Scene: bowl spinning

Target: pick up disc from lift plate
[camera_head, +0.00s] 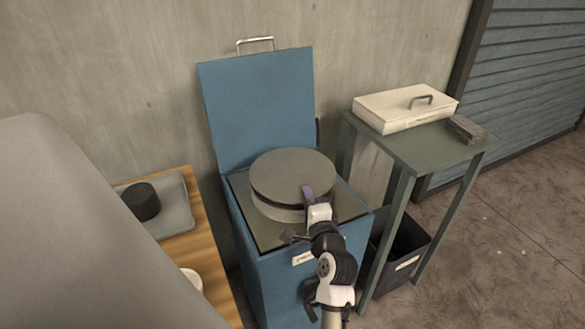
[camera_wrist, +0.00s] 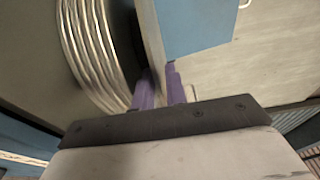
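The round grey disc (camera_head: 290,172) lies flat on top of a paler round stack (camera_head: 275,210) in the blue open-topped cabinet (camera_head: 270,270). I cannot make out the lift plate separately from this stack. My gripper (camera_head: 308,195) is at the disc's front right rim, with one purple finger showing over the top. In the wrist view my two purple fingers (camera_wrist: 161,90) stand close together, with the disc's thin edge (camera_wrist: 152,35) running in between them. Whether they press on it is not clear. The ridged pale rings (camera_wrist: 92,45) show left of the fingers.
The cabinet's blue lid (camera_head: 258,105) stands open behind the disc. To the right, a green table (camera_head: 405,150) holds a cream case (camera_head: 400,108) and a dark block (camera_head: 465,129), with a black bin (camera_head: 402,250) below. A wooden bench (camera_head: 212,265) with a dark cylinder (camera_head: 141,201) is left.

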